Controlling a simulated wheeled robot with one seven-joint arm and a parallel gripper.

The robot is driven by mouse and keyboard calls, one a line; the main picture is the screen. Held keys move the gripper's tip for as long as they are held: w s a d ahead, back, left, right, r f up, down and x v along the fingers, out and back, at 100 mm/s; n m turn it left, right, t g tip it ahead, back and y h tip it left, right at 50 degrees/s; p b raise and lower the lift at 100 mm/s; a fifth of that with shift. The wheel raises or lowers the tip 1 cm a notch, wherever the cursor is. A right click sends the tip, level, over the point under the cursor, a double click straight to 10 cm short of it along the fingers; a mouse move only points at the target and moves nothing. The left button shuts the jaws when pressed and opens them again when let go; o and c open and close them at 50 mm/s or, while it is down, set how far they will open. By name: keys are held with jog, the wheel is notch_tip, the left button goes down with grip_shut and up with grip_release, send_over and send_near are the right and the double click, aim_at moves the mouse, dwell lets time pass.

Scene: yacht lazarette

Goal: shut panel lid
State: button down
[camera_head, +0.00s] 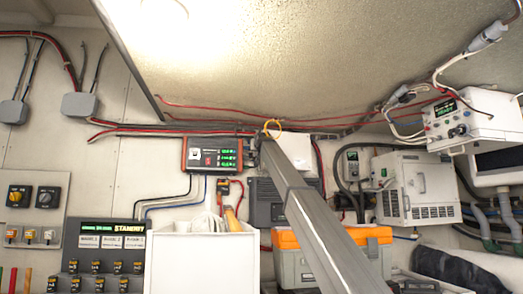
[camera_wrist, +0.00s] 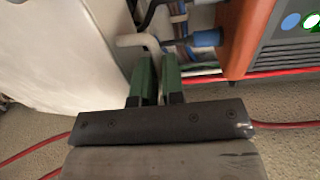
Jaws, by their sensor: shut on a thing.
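A white panel (camera_head: 300,158), which may be the lid, stands on the wall beside my gripper (camera_head: 266,142) in the head view. A large white curved surface, likely the same panel, fills the left of the wrist view (camera_wrist: 60,65). My gripper's green fingers (camera_wrist: 158,78) are close together beside its edge. They are shut on a thin pale piece; its shape is mostly hidden. In the head view my arm hides the fingertips and part of the panel. I cannot tell how far the lid is open.
An orange-framed device with green displays (camera_head: 212,154) is just left of my gripper; its orange side is close in the wrist view (camera_wrist: 247,38). Red and black cables (camera_head: 150,131) run along the wall. An orange-lidded toolbox (camera_head: 292,240) stands below.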

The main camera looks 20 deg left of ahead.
jog(key=shift+a+f, duration=0.1)
jog(key=shift+a, duration=0.45)
jog(key=shift+w, duration=0.1)
jog(key=c, duration=1.5)
grip_release()
jog(key=shift+a, duration=0.15)
